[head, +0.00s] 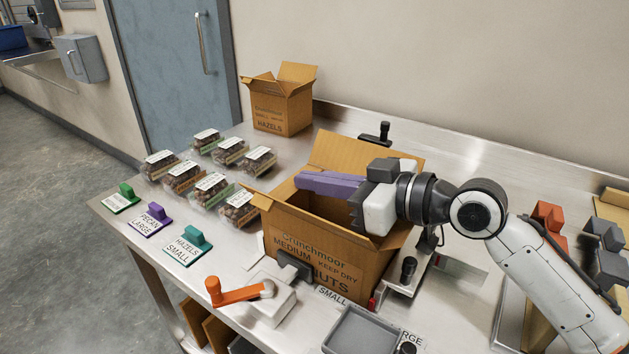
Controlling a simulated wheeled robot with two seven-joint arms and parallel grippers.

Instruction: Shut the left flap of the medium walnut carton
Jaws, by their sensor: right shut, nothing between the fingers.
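The medium walnut carton (318,250) is a brown cardboard box near the middle of the bench, its top open. Its left flap (259,201) stands out to the left from the top edge. Its back flap (338,152) stands up. My right gripper (299,181) comes in from the right over the carton's opening. Long purple fingers reach left from its grey and white body and are shut with nothing between them. Their tips are near the carton's left side; I cannot tell if they touch it. My left gripper is not in view.
A smaller open hazel carton (283,105) stands at the back left. Several nut-filled clamshells (210,187) and a row of label stamps (187,246) lie left of the carton. An orange-handled device (240,291) and a grey tray (362,332) are in front.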

